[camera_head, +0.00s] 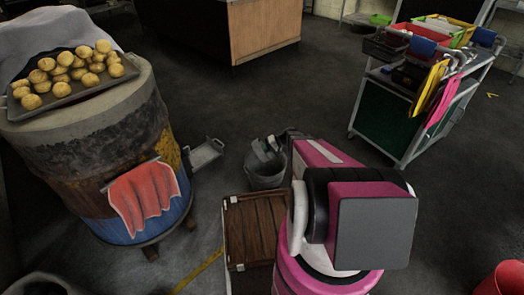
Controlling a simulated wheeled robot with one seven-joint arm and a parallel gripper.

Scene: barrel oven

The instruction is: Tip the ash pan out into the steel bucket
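A grey steel bucket (265,180) stands on the floor right of the barrel oven (100,150). A flat grey metal piece with a raised edge (205,153) juts from the oven's right side, low down; it looks like the ash pan, but I cannot be sure. My pink arm reaches toward the bucket. Small light-grey and dark parts (266,150) show over the bucket's mouth, beside the arm's far end. I cannot tell whether they are my gripper's fingers or things in the bucket. The bucket's inside is mostly hidden.
A tray of buns (62,90) sits on the oven; a red cloth (145,197) hangs on its front. A brown wooden crate (252,228) stands nearer than the bucket. A loaded cart (400,110) is at the right. Dark floor between cart and bucket is clear.

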